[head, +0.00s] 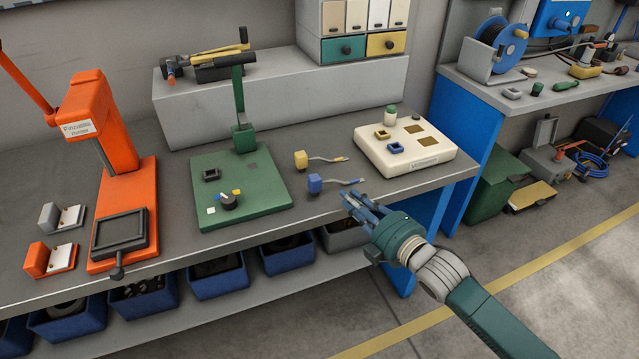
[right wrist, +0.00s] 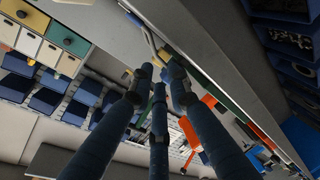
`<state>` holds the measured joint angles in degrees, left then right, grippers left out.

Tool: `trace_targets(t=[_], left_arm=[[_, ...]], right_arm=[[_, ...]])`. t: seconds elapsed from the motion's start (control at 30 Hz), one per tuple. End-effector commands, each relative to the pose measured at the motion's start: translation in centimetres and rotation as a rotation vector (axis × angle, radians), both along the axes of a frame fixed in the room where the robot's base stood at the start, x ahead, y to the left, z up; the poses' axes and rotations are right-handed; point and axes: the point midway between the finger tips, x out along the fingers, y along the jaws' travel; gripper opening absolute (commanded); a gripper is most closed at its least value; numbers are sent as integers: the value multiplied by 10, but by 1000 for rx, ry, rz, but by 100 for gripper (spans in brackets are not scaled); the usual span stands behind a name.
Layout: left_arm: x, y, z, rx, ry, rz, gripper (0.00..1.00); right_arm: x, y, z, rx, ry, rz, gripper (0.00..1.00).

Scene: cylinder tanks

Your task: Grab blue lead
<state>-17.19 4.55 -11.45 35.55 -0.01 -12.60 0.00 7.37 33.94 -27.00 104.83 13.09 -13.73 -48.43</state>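The blue lead is a small blue block (head: 315,184) with a thin cable running right to a pale tip. It lies on the grey bench near its front edge. A similar yellow lead (head: 301,159) lies just behind it. My right gripper (head: 351,199) is at the bench's front edge, to the right of and nearer than the blue lead, apart from its block. My left gripper is not in view.
A green plate with an upright post (head: 262,195) stands left of the leads. A cream board (head: 435,155) lies to the right. An orange press (head: 105,130) stands further left. Blue bins (head: 218,283) sit on the shelf below. Open floor lies right of the bench.

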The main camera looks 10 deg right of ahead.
Motion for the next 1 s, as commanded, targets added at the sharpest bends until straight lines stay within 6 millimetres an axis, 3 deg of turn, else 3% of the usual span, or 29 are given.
trace_targets(t=[0.6,0.87,0.97,1.0], left_arm=[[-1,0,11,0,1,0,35],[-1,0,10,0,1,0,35],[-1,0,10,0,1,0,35],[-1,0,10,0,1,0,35]], right_arm=[[63,33,-8,2,2,-2,17],[66,34,-9,1,2,-2,17],[65,34,-9,1,2,-2,1],[65,34,-9,1,2,-2,0]])
